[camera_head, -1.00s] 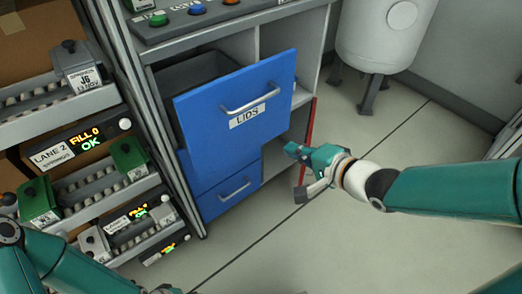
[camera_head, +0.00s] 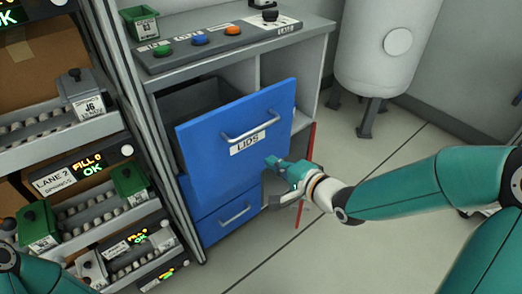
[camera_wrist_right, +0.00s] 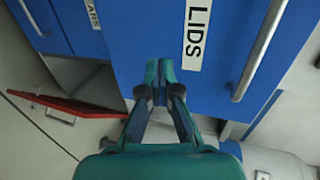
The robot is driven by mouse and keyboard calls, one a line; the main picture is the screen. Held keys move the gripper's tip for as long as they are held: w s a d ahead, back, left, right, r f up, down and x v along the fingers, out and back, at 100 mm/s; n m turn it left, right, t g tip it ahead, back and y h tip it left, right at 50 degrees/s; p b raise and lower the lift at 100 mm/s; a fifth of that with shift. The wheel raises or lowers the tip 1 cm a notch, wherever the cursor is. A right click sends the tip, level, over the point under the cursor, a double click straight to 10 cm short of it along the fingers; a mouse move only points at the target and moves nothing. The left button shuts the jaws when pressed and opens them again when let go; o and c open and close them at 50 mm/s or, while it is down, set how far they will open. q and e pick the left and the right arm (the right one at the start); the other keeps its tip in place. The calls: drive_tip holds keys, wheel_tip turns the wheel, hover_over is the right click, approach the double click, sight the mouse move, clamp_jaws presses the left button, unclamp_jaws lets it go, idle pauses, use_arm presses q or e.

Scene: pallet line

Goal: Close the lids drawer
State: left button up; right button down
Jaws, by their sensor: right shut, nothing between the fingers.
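The blue lids drawer (camera_head: 215,140) is pulled out of the grey cabinet, its open top showing a dark inside. Its front has a grey bar handle (camera_head: 250,127) and a white LIDS label (camera_head: 247,144). In the right wrist view the label (camera_wrist_right: 196,35) and handle (camera_wrist_right: 262,50) stand close ahead. My right gripper (camera_head: 270,162) is shut and empty, at the lower right part of the drawer front; its fingertips (camera_wrist_right: 158,66) overlap the blue front, and I cannot tell whether they touch. My left arm shows at the lower left, but its gripper is out of view.
A second blue drawer (camera_head: 232,216) sits below. A control panel with coloured buttons (camera_head: 199,39) tops the cabinet (camera_head: 300,50). A red panel (camera_head: 307,150) stands at the cabinet's right. Roller racks (camera_head: 70,125) are at left, a white tank (camera_head: 380,45) behind.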

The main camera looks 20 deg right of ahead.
sight(254, 149)
drive_tip(key=x, duration=0.2)
drive_tip(key=r+x, duration=0.1)
drive_tip(key=x, duration=0.2)
drive_tip(key=shift+w+a, duration=0.1)
drive_tip(key=shift+w, duration=0.15)
use_arm(q)
drive_tip(key=shift+f, duration=0.4)
